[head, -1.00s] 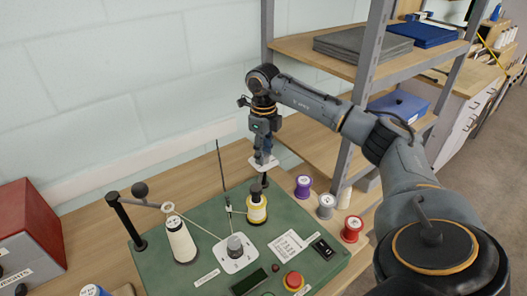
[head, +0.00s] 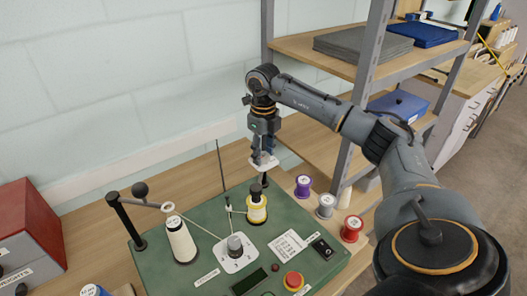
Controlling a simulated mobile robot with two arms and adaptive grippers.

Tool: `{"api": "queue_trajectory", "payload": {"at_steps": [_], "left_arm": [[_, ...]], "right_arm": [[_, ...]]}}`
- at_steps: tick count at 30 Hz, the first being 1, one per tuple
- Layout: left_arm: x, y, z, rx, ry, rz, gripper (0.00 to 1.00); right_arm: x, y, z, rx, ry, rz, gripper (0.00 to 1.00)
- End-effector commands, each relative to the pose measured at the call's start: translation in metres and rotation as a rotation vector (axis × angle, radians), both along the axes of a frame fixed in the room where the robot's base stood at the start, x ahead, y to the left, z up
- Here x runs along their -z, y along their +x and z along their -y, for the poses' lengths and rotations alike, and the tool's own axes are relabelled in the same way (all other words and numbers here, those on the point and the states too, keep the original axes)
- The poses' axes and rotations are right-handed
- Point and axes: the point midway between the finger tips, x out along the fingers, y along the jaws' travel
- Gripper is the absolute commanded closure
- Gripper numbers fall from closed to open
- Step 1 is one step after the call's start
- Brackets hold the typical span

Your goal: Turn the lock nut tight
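My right gripper (head: 263,160) points straight down over the back of the green machine base (head: 205,277). Its fingers are around a pale, flat, wide piece, which looks like the lock nut (head: 288,160), just above a short black post (head: 265,181). The fingers look closed on it, and they hide its middle and most of any thread. A yellow spool (head: 257,212) stands upright in front of the post. My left gripper is not in view.
On the base stand a white cone (head: 181,243), a grey knob (head: 235,243), a red button (head: 293,280) and a black switch (head: 322,249). Purple (head: 303,186), grey (head: 326,206) and red (head: 352,229) spools line the right side. A shelf upright (head: 352,130) stands close to my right arm.

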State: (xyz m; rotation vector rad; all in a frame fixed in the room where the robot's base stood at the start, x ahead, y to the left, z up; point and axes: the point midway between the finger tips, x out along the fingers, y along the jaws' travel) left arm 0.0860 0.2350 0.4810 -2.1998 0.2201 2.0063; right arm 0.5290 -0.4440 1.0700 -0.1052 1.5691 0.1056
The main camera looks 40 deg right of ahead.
Motion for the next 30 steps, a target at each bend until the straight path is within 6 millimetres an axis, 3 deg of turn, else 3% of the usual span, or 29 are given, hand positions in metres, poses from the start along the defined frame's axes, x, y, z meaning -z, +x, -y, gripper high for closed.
{"api": "queue_trajectory", "payload": {"at_steps": [13,24,30], "left_arm": [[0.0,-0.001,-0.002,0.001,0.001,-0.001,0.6],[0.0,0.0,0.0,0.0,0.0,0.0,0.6],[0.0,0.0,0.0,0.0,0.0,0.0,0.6]], "right_arm": [[-0.009,0.001,0.0,-0.001,-0.001,0.003,0.45],[-0.082,0.001,0.0,0.0,0.001,0.004,0.45],[-0.111,0.001,0.0,-0.001,-0.001,0.002,0.45]]}}
